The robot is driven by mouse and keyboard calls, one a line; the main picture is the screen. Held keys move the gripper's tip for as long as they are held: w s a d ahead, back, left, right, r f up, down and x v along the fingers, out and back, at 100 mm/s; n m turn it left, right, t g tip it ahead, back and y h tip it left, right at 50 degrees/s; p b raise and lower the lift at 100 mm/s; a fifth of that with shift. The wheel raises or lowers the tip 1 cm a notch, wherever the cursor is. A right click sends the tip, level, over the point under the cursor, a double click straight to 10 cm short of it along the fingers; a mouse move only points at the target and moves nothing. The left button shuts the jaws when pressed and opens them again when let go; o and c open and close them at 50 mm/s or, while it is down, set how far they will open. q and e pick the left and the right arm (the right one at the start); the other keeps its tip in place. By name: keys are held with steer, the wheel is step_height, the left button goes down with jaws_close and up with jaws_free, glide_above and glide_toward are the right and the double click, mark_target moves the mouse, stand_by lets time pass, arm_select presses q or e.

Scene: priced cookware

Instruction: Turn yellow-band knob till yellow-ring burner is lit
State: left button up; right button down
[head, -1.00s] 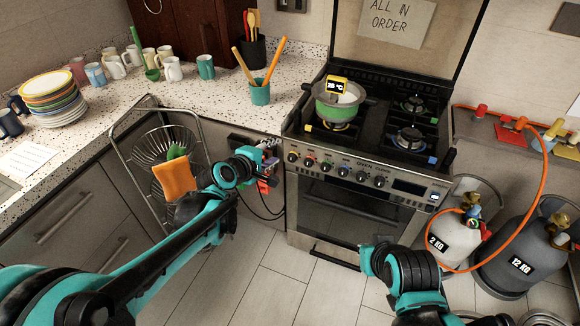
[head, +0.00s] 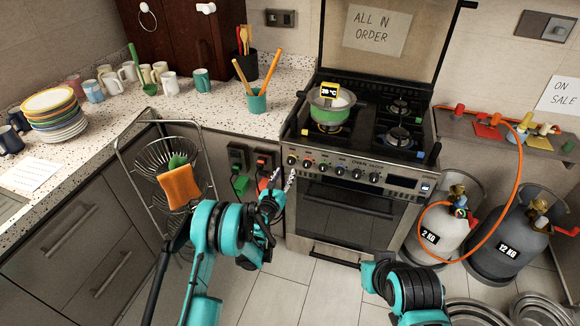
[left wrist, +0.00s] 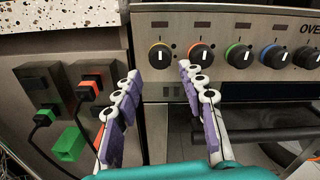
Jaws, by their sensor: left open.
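The yellow-band knob (left wrist: 160,56) is at the left end of the stove's knob row, its white mark pointing up. In the left wrist view my left gripper (left wrist: 159,70) is open, its fingertips on either side of the area just below that knob, nothing between them. In the head view the left gripper (head: 286,178) is at the stove's front left corner. A small yellow mark (head: 422,115) shows by the back right burner (head: 400,106), where I see no flame. My right gripper (head: 368,271) is low in front of the oven; its jaws are unclear.
The red-band knob (left wrist: 201,56) is close on the right. A green-banded pot (head: 331,108) with a temperature display sits on the front left burner, with an orange glow below. Sockets with plugs (left wrist: 89,91) are left of the stove. Gas bottles (head: 441,232) stand right.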

mark_target(290, 163)
arm_select(q)
steer(key=b+x, duration=0.1)
steer(key=x, duration=0.4)
steer(key=shift+w+d+f+b, duration=0.1)
steer(key=shift+w+d+b, duration=0.1)
steer(key=shift+b, duration=0.1)
steer(key=shift+w+d, duration=0.1)
steer(key=shift+w, duration=0.5)
steer(key=c, duration=0.9)
